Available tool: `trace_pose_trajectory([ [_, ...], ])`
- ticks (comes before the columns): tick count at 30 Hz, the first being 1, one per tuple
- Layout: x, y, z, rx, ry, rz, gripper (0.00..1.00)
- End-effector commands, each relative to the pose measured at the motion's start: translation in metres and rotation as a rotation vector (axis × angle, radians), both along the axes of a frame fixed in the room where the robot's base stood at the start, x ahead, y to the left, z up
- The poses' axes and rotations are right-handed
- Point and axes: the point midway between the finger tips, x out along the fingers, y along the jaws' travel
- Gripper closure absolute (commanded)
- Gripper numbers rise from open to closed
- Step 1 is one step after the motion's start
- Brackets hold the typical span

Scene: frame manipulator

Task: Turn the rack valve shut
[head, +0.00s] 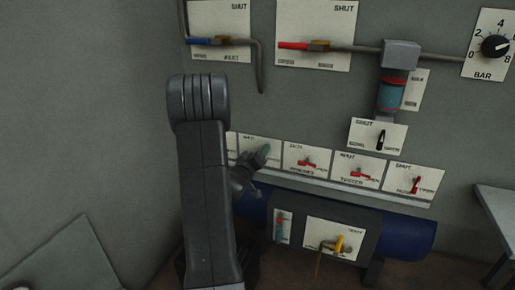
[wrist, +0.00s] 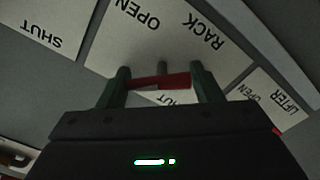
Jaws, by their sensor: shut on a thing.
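The rack valve's white plate (wrist: 190,55) carries the words RACK, OPEN and SHUT, upside down in the wrist view. Its red lever (wrist: 165,81) lies crosswise between the two dark green fingers of my gripper (wrist: 160,86), which is shut on it. The SHUT word on this plate is partly covered by the lever and fingers. In the head view my gripper (head: 262,156) is at a plate in the lower row (head: 248,142), and it hides the lever there. The lever's exact angle against the marks cannot be told.
The lifter plate (wrist: 278,100) lies close beside the rack plate. Other red-lever valves (head: 306,162) continue along the row to the right. A blue tank (head: 405,238) with a yellow-handled valve (head: 338,243) sits below.

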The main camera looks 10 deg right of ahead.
Motion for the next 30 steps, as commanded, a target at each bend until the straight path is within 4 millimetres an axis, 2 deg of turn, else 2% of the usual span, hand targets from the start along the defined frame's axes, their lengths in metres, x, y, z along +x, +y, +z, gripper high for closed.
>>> trace_pose_trajectory([
  [18,0.0008,0.0019,0.002,-0.475,0.324,0.001,0.63],
  [30,0.0014,0.0026,0.0002,-0.685,0.464,0.002,0.63],
])
